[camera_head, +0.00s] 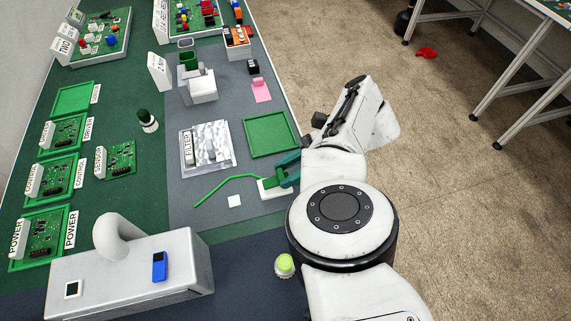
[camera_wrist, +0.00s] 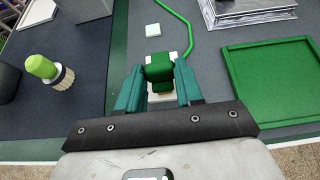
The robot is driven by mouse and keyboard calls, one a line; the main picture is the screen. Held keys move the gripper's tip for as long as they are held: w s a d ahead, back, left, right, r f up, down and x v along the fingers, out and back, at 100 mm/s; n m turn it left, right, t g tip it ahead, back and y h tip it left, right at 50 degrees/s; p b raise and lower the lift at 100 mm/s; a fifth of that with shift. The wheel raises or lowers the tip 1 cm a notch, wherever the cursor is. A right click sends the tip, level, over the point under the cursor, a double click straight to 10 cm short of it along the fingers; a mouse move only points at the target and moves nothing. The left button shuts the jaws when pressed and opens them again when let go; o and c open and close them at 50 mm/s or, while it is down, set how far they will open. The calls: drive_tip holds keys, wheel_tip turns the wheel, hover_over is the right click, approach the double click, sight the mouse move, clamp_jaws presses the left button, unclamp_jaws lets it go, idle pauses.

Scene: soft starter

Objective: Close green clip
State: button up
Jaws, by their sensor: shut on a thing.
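The green clip (camera_wrist: 158,70) sits on a small white base (camera_wrist: 160,97) at the near right edge of the table. In the head view the clip (camera_head: 270,184) is partly hidden by my gripper. A bent green wire (camera_head: 222,181) runs from the clip to the left, and it also shows in the wrist view (camera_wrist: 189,28). My gripper (camera_wrist: 159,88) has teal fingers on either side of the clip, shut on it. In the head view my gripper (camera_head: 288,171) reaches it from the right.
An empty green tray (camera_head: 270,136) lies just beyond the clip. A clear packet (camera_head: 207,146) is to its left, and a small white square (camera_head: 234,201) is near the wire. A brush with a green knob (camera_head: 284,264) stands nearer. A grey machine (camera_head: 135,270) fills the near left.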

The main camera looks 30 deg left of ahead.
drive_tip(key=shift+w+d+f+g+y+b, duration=0.1)
drive_tip(key=shift+d+f+g+y+b, duration=0.1)
drive_tip(key=shift+f+g+y+b, duration=0.35)
drive_tip(key=o, duration=1)
drive_tip(key=shift+o, duration=0.2)
drive_tip(key=b+v, duration=0.7)
drive_tip(key=v, duration=0.3)
drive_tip(key=shift+w+r, duration=0.2)
drive_tip(key=shift+w, duration=0.2)
drive_tip(key=shift+d, duration=0.15)
